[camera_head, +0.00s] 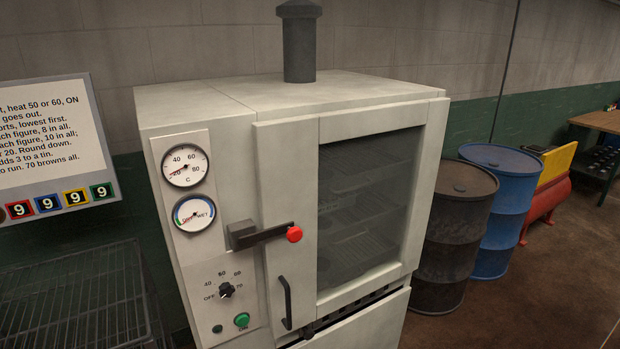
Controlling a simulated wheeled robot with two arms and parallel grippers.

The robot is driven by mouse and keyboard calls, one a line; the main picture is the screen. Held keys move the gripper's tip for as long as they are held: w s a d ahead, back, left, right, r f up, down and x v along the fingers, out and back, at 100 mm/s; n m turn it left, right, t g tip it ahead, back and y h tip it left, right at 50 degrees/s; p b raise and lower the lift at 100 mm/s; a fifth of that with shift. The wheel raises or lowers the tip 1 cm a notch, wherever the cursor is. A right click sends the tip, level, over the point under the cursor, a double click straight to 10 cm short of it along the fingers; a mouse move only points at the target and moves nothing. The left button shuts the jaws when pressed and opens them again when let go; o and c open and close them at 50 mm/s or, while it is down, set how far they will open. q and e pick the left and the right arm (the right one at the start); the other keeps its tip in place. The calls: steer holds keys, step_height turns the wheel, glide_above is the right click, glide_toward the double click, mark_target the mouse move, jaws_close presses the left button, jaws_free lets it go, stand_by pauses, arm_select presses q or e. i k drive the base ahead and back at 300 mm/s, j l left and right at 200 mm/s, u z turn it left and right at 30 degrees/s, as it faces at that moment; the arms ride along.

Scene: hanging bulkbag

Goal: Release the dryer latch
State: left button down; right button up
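The dryer (285,105) is a pale grey cabinet with a glass-windowed door (290,170) on its front. The dryer latch (262,234) is a dark lever with a red knob (294,234) at its right end. It lies nearly level from a dark block on the left panel across the door's left edge. The door looks shut. A dark vertical door handle (285,303) sits below the latch. Shelves show dimly behind the glass (366,205). Neither of my grippers is in view.
Two dials (185,165) and (194,213), a heat knob (226,290) and a green button (241,320) are left of the latch. A wire rack (75,300) stands at left, below a sign (50,140). Brown (455,235) and blue (508,215) drums stand right. Floor (540,295) is clear at lower right.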

mark_target(293, 234)
steer(key=i+j, duration=0.25)
steer(key=i, duration=0.15)
steer(key=i+j, duration=0.25)
steer(key=i, duration=0.2)
steer(key=l+z, duration=0.05)
